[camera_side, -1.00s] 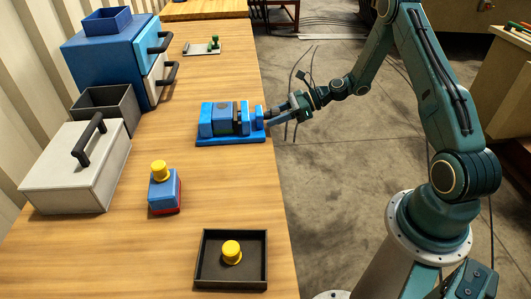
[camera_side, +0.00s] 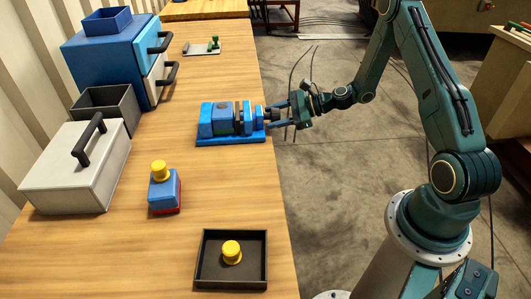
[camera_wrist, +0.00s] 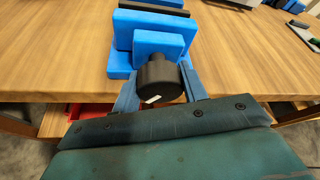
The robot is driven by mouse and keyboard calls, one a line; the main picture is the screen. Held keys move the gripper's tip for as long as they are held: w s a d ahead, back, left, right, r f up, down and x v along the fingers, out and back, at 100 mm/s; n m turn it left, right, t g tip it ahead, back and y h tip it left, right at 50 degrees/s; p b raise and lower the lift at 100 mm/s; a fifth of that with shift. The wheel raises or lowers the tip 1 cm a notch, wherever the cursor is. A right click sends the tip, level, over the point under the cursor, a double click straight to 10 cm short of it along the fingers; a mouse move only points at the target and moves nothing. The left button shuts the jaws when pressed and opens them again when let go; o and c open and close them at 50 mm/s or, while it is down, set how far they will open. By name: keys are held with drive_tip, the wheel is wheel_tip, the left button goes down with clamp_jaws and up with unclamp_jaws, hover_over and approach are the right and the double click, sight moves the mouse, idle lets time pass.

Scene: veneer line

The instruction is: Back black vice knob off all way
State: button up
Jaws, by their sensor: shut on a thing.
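The blue vice (camera_side: 205,125) sits on its blue base at the right edge of the wooden table in the side view, and its blue end block shows in the wrist view (camera_wrist: 158,42). Its black knob (camera_wrist: 158,80) points out past the table edge toward me and carries a short white mark low on its face. My gripper (camera_wrist: 160,82) has one blue finger on each side of the knob and is shut on it. In the side view my gripper (camera_side: 271,116) reaches in level from the right; its fingers partly hide the knob there.
A black tray (camera_side: 203,275) with a yellow knob, a small blue block (camera_side: 163,195) with a yellow top, and a grey toolbox (camera_side: 60,185) stand nearer the camera. A dark open bin (camera_side: 120,97) and a blue drawer cabinet (camera_side: 100,60) stand left. Table around the vice is clear.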

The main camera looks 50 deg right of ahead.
drive_tip(key=n+t+h, duration=0.1)
drive_tip(key=n+t, duration=0.1)
drive_tip(key=n, duration=0.2)
drive_tip(key=shift+t, duration=0.3)
drive_tip(key=shift+n, duration=0.3)
idle(0.3)
drive_tip(key=o, duration=1)
drive_tip(key=shift+f+m, duration=0.1)
drive_tip(key=shift+m, duration=0.3)
